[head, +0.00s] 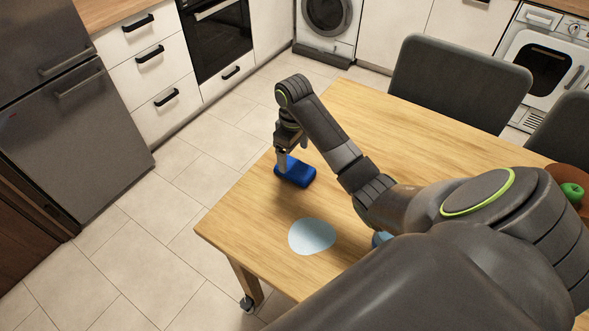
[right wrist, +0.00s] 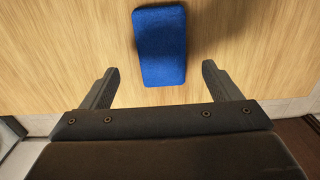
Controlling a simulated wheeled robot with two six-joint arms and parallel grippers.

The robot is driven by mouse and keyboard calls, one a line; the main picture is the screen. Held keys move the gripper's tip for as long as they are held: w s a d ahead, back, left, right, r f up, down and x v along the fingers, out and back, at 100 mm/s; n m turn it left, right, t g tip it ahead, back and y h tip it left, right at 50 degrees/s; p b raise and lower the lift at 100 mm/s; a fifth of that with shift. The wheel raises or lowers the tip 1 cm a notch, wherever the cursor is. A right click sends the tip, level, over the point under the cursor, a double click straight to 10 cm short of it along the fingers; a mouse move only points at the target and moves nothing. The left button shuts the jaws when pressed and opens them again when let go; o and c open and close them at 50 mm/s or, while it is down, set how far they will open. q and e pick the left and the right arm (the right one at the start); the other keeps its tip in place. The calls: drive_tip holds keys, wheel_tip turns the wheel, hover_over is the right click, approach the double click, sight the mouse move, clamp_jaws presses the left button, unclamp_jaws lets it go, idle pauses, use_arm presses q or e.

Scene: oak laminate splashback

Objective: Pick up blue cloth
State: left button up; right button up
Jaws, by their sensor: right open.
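The blue cloth (head: 295,172) is a dark blue rounded block lying on the wooden table near its left edge. In the right wrist view the blue cloth (right wrist: 160,45) lies ahead of the jaws, roughly centred between them. My right gripper (head: 290,150) is just above the cloth in the head view, pointing down. In the right wrist view the right gripper's two fingers (right wrist: 160,78) are apart with nothing gripped between them. My left gripper does not show in the head view.
A pale blue round flat thing (head: 312,237) lies on the table (head: 375,120) near the front. A light blue object (head: 381,239) is partly hidden by my arm. A brown bowl (head: 569,174) with a green apple (head: 572,192) is at the right. Dark chairs (head: 455,80) stand behind the table.

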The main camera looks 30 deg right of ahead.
sight(295, 166)
drive_tip(key=f, duration=0.4)
drive_tip(key=shift+s+f, duration=0.25)
drive_tip(key=shift+f, duration=0.05)
drive_tip(key=shift+c, duration=0.2)
drive_tip(key=c, duration=1)
drive_tip(key=shift+c, duration=0.2)
drive_tip(key=shift+r, duration=0.1)
wheel_tip(295, 166, up, 6)
drive_tip(key=shift+w+f, duration=0.1)
drive_tip(key=shift+f, duration=0.1)
drive_tip(key=shift+r+p, duration=2.2)
drive_tip(key=shift+p, duration=0.25)
